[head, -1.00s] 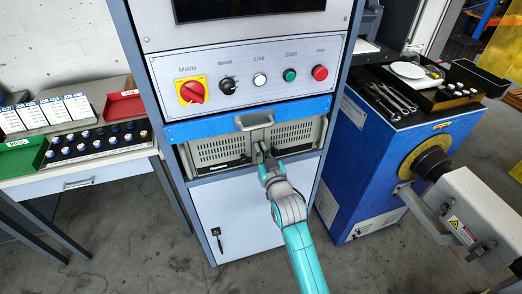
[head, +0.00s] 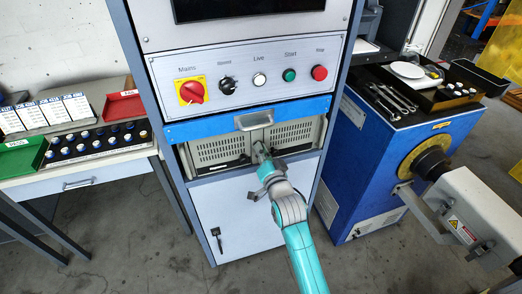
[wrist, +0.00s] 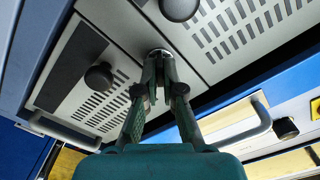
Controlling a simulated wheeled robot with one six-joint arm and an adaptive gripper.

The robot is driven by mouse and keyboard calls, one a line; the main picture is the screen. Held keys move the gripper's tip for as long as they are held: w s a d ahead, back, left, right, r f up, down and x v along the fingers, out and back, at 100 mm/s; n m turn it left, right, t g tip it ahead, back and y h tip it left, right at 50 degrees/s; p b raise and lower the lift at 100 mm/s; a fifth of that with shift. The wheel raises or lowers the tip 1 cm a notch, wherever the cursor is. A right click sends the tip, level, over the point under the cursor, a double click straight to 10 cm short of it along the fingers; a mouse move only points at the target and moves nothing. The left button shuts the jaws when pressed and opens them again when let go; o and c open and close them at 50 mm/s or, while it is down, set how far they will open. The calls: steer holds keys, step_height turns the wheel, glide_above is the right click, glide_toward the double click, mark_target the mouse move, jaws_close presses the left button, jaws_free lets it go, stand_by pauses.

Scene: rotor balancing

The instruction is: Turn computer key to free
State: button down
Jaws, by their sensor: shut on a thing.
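The computer (head: 215,150) is a beige unit with two slotted vent panels, set in the cabinet under the blue drawer front. My gripper (head: 261,150) reaches its front near the middle. In the wrist view my gripper (wrist: 160,68) has its two fingers closed together at a small round metal lock (wrist: 159,51) between the vent panels. The fingers are shut on the computer key there. The key itself is mostly hidden by the fingertips, so its angle cannot be made out.
Two black round knobs (wrist: 99,77) and (wrist: 180,7) flank the lock closely. A drawer handle (head: 254,121) juts out above my gripper. A side table (head: 95,170) stands left and a blue machine (head: 350,165) right.

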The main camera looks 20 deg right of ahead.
steer(key=shift+d+f+m, duration=0.1)
steer(key=shift+f+m, duration=0.05)
steer(key=shift+m, duration=4.85)
steer(key=c, duration=1.3)
jaws_free()
steer(key=shift+s, duration=0.1)
steer(key=s, duration=1.1)
steer(key=shift+s, duration=0.4)
